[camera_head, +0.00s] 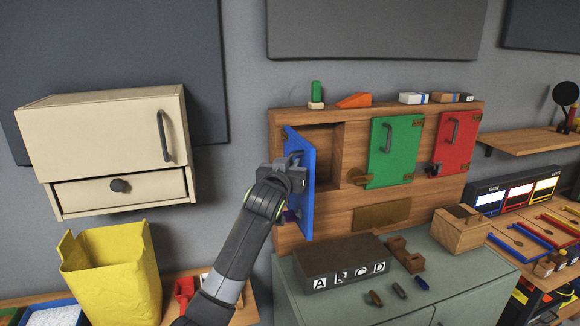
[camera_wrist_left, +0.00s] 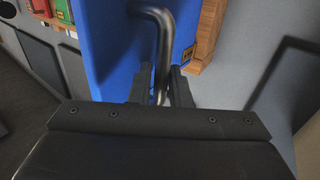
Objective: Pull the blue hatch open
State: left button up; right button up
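The blue hatch (camera_head: 305,190) in the wooden panel is swung well out from its frame, with the square opening (camera_head: 318,139) showing beside it. Its outer face fills much of the left wrist view (camera_wrist_left: 112,50). My left gripper (camera_head: 291,176) is at that outer face. In the left wrist view, its two dark fingers (camera_wrist_left: 161,86) close around the grey bent handle (camera_wrist_left: 163,35) of the hatch. In the head view the gripper hides the handle and part of the hatch. My right gripper is not in view.
A green hatch (camera_head: 396,148) and a red hatch (camera_head: 455,142) sit shut to the right. Below stands a grey-green cabinet with a dark lettered box (camera_head: 342,266). A cream cupboard (camera_head: 105,135) hangs at left, above a yellow bin (camera_head: 112,275).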

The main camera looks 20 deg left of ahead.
pick_arm(q)
jog(key=shift+w+f, duration=0.1)
jog(key=shift+f, duration=0.1)
jog(key=s+d+b, duration=0.1)
jog(key=s+b, duration=0.4)
jog(key=s, duration=1.2)
jog(key=shift+s+d, duration=0.15)
